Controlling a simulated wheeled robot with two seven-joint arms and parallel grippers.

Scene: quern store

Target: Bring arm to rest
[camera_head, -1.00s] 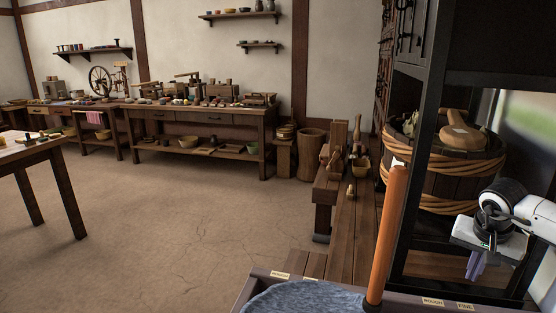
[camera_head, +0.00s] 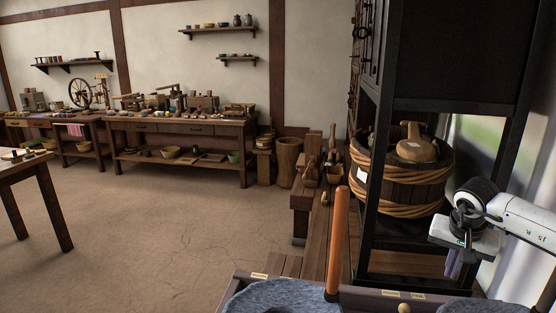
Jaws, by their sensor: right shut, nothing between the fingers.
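My right arm comes in from the right edge in the head view, white with a dark joint. My right gripper (camera_head: 453,264) hangs below its white mount, fingers pointing down. The fingers are shut with nothing between them. It is in front of the black shelf frame (camera_head: 370,190), to the right of the upright wooden handle (camera_head: 338,240), and touches nothing that I can see. My left gripper is not in view.
A grey quern stone (camera_head: 278,298) lies in a tray (camera_head: 361,297) below, with part of another at the bottom right. A rope-bound tub (camera_head: 402,185) stands behind my right gripper. A long workbench (camera_head: 180,127) lines the far wall. The floor (camera_head: 150,235) at left is open.

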